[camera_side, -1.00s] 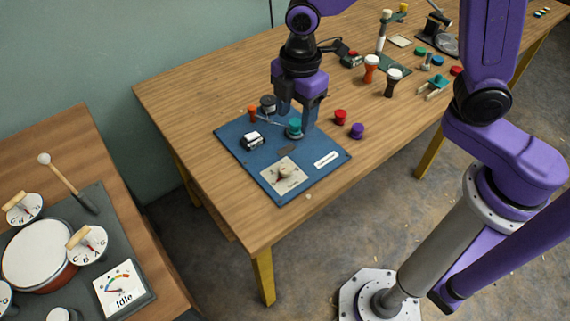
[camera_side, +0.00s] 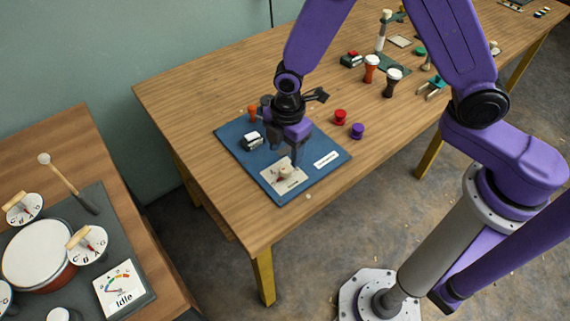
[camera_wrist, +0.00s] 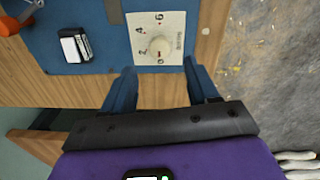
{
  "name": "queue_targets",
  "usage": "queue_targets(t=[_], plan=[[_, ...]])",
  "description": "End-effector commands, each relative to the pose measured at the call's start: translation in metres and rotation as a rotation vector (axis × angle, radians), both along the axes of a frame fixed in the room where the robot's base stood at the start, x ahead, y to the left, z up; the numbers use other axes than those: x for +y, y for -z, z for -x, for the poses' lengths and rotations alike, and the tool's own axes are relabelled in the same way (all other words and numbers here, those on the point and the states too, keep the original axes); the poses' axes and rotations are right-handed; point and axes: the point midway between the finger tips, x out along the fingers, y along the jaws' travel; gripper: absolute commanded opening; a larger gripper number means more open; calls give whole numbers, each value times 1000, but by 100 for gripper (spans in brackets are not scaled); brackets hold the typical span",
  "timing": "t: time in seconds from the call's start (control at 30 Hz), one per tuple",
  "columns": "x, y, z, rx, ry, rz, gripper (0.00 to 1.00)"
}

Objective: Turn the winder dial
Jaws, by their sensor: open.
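The winder dial (camera_side: 283,176) is a pale round knob on a square white plate at the front of the blue board (camera_side: 318,179). In the wrist view the dial (camera_wrist: 160,48) sits at the top middle, with red and black numbers around it. My gripper (camera_side: 283,160) is just above and behind the dial in the side view. In the wrist view my gripper (camera_wrist: 160,68) has its two blue fingers spread apart and empty, one toward each side of the dial. I cannot tell the exact height above the plate.
A black-and-white block (camera_side: 253,141) and an orange peg (camera_side: 253,113) are on the board's left side. A red spool (camera_side: 340,117) and a purple spool (camera_side: 357,131) stand right of the board. Bare wood lies in front of it.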

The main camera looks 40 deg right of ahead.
Motion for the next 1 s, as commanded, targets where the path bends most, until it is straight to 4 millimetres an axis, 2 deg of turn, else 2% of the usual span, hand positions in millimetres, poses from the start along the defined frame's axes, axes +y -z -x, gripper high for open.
queue_targets(t=[0.2, 0.4, 0.6, 0.9, 0.97, 1.0], plan=[[0, 34, -1, 3, 0, 2, 59], [0, 56, -2, 1, 0, 1, 59], [0, 65, -2, 0, 1, 0, 59], [0, 66, -3, -1, 0, -1, 59], [0, 66, -3, -1, 0, -1, 40], [0, 66, -2, -1, 0, -1, 26]])
